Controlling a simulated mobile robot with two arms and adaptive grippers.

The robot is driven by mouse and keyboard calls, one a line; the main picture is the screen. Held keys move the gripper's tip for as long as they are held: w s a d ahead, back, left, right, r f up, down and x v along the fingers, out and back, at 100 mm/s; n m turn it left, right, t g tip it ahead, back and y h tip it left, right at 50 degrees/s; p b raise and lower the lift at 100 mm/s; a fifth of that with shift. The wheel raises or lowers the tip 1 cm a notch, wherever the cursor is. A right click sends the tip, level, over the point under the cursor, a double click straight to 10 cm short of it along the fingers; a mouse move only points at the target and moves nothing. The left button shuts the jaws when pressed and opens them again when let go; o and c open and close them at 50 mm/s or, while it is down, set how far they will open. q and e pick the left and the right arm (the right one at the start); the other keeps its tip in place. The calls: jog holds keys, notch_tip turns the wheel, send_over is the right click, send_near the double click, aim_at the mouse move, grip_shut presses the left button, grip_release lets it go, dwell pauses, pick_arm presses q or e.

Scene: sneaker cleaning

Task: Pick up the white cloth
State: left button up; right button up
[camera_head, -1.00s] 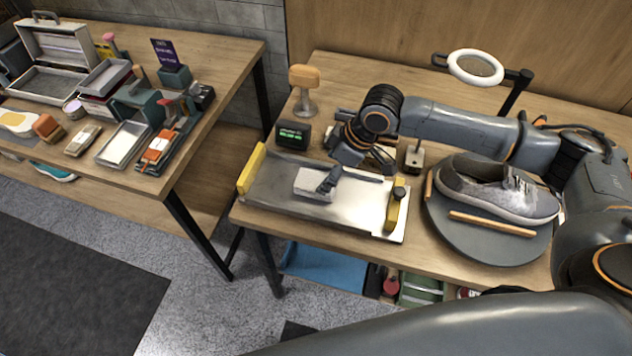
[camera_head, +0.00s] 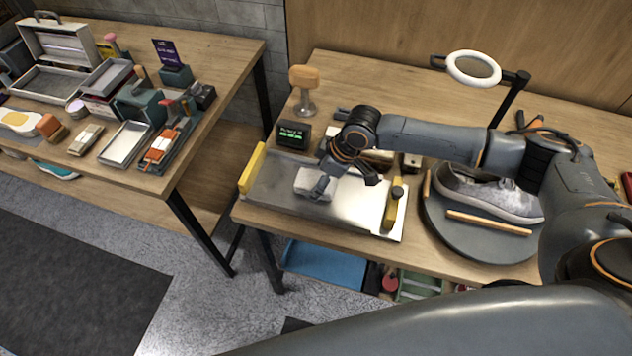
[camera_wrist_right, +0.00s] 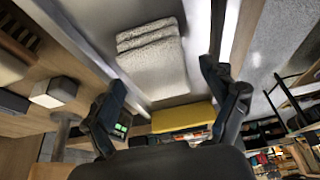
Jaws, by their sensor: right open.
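The white cloth (camera_head: 309,181) lies folded on a metal tray (camera_head: 350,210) with yellow end bars. It also shows in the right wrist view (camera_wrist_right: 152,66), as a thick textured stack of folds. My right gripper (camera_head: 345,181) is over the cloth and the tray, with one finger in front of part of the cloth. In the right wrist view its two fingers (camera_wrist_right: 162,78) are spread apart with nothing between the tips. I cannot tell whether a finger touches the cloth. My left gripper is not in view.
A grey sneaker (camera_head: 500,192) sits on a round dark turntable (camera_head: 480,247) at the right. A ring lamp (camera_head: 473,68), an orange-topped stand (camera_head: 304,78) and a small display (camera_head: 293,134) stand behind the tray. A second table (camera_head: 215,60) at the left holds cases and brushes.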

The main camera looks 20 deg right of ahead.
jog(key=shift+f, duration=0.15)
jog(key=c, duration=1.2)
